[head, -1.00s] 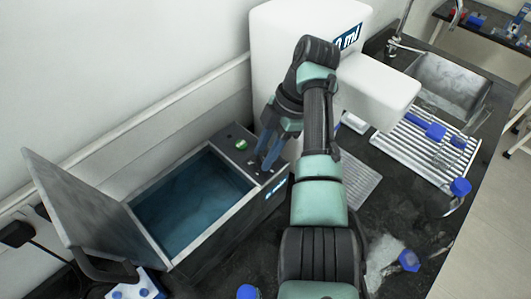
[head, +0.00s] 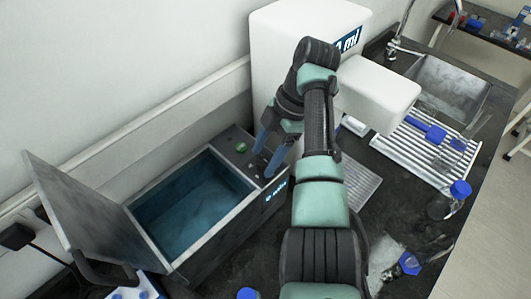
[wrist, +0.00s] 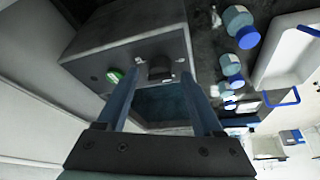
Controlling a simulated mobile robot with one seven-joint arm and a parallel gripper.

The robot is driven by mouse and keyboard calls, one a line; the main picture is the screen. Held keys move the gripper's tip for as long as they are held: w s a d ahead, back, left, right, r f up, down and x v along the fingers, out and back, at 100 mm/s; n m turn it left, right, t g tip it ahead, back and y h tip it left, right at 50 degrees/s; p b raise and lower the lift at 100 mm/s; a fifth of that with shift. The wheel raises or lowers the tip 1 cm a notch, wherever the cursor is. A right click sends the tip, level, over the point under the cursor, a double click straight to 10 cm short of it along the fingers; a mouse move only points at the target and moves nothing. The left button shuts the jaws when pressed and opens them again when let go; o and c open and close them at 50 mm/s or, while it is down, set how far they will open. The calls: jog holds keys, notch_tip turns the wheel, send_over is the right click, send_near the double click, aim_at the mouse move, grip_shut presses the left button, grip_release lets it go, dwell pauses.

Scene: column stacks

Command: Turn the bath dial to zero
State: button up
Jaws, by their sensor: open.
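The water bath (head: 225,225) is a dark grey box with its lid (head: 85,215) raised at the left and blue water inside. Its end panel has a green button (head: 241,148), which also shows in the wrist view (wrist: 115,76). The dark bath dial (wrist: 159,70) sits beside the button in the wrist view; its setting cannot be read. My gripper (head: 263,164) is open and empty over the panel. In the wrist view, its blue fingers (wrist: 161,78) stand on either side of the dial, with no clear contact.
A large white machine (head: 285,60) stands behind and right of the bath. A ribbed drainboard (head: 410,150) and sink (head: 450,85) are at the right. Blue-capped bottles (head: 455,195) stand on the dark counter. The wall runs close behind the bath.

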jog(key=p+v, duration=0.2)
jog(key=v, duration=0.5)
dwell(0.4)
